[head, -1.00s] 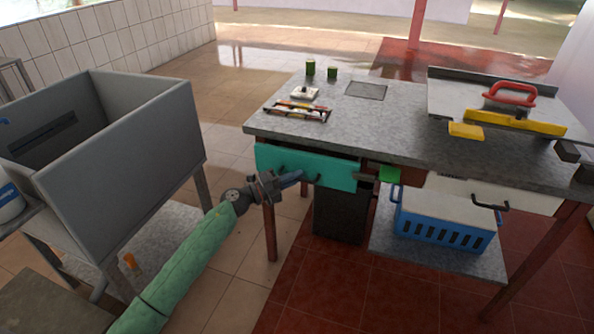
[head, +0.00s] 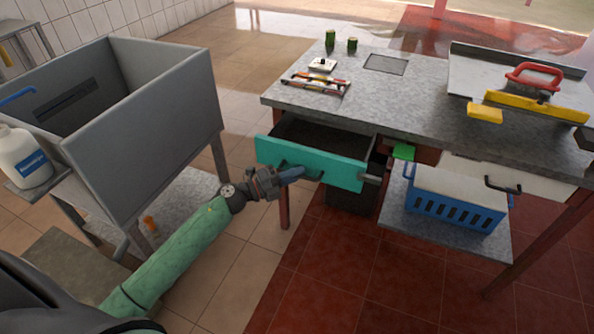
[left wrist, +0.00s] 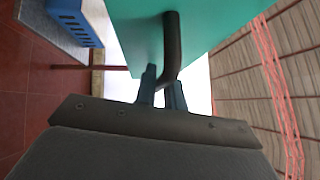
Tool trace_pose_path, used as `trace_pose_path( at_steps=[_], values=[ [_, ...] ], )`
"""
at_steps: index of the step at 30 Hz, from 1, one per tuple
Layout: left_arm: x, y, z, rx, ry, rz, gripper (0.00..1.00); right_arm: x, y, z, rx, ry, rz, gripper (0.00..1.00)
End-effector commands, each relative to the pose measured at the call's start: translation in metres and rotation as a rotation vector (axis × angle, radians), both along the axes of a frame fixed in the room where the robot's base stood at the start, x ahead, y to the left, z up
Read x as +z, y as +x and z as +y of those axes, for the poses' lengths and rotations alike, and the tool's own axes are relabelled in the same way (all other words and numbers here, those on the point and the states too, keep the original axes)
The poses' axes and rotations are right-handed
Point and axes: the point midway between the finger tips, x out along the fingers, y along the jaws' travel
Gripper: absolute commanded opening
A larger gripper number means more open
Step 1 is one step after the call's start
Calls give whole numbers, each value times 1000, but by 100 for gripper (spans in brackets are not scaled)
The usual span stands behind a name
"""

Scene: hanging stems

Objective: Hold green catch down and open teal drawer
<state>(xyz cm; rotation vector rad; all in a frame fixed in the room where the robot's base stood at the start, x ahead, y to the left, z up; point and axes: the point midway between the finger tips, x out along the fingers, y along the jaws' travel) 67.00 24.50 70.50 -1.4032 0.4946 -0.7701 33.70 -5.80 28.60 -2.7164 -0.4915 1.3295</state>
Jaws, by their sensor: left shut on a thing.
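The teal drawer (head: 315,164) stands partly open under the grey tabletop, and its dark inside shows in the head view. My left gripper (head: 297,173) is shut on the dark handle at the drawer's front. In the left wrist view the fingers (left wrist: 161,88) close around the curved handle (left wrist: 172,45) below the teal front (left wrist: 205,22). The green catch (head: 404,152) sits right of the drawer, under the table edge, with nothing touching it. My right gripper is not in view.
A white drawer (head: 520,178) with a dark handle is to the right. A blue crate (head: 455,212) stands on the lower shelf. A grey sink (head: 150,140) is at the left. A tray with a red-handled tool (head: 535,76) and small items lie on the tabletop (head: 420,105).

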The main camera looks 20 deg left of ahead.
Motion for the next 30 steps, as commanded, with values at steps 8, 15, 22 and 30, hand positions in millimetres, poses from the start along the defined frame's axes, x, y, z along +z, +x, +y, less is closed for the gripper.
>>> trace_pose_path(
  at_steps=[8,15,22,30],
  values=[
    [-1,0,0,0,0,1,32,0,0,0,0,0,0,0],
    [-1,0,0,0,0,0,33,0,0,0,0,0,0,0],
    [-4,-8,9,0,1,2,33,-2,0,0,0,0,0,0],
    [-9,-34,37,0,1,3,33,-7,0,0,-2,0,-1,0]
  ],
)
